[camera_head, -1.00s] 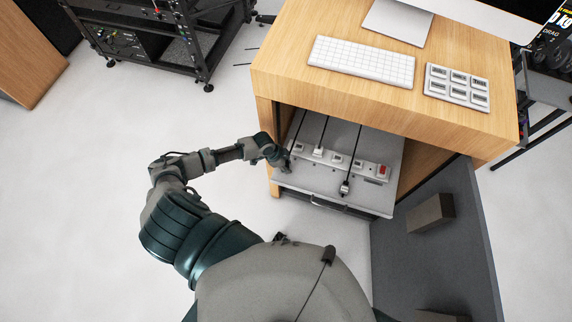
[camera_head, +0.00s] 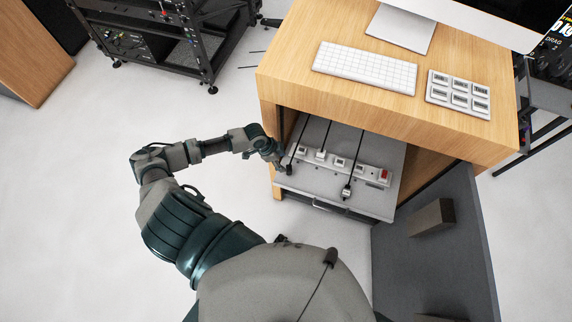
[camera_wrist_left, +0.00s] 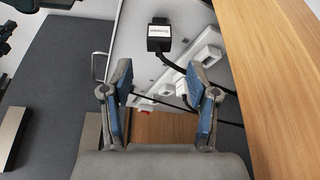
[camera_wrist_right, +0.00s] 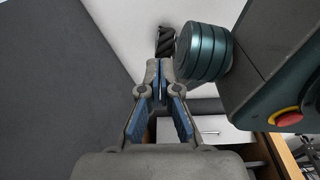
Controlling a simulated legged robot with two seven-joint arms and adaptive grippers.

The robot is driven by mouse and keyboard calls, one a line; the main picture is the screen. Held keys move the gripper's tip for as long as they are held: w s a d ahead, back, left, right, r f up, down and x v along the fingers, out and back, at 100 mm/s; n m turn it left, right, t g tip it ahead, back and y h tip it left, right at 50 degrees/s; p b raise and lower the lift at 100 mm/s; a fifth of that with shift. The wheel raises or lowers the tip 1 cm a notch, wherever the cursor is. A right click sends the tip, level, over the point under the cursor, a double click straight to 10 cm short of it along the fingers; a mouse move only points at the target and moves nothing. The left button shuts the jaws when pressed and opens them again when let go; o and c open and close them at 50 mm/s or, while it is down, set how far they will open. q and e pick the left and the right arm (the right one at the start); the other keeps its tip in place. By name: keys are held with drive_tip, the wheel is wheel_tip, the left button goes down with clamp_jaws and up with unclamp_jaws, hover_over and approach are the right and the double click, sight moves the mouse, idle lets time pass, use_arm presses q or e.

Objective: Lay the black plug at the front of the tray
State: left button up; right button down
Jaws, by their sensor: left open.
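The grey tray (camera_head: 310,183) is slid out under the desk and carries a white power strip (camera_head: 371,171). One black plug (camera_head: 289,170) lies at the tray's front left, close by my left gripper (camera_head: 281,160). It shows as a labelled black plug (camera_wrist_left: 159,38) in the left wrist view, in front of the strip, with its cord running right. There my left gripper (camera_wrist_left: 165,90) is open, its fingers apart and empty. A second black plug (camera_head: 347,193) lies near the tray's front middle. My right gripper (camera_wrist_right: 160,68) has its fingertips together, with nothing seen between them.
The wooden desk (camera_head: 290,70) overhangs the tray's back and holds a keyboard (camera_head: 364,66) and a keypad (camera_head: 458,94). A grey panel (camera_head: 430,270) with a brown block (camera_head: 432,217) stands to the right. The floor left of the tray is clear.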

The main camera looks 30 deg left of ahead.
use_arm(q)
drive_tip(key=v, duration=0.4)
drive_tip(key=shift+a+f, duration=0.1)
drive_tip(key=shift+a, duration=0.05)
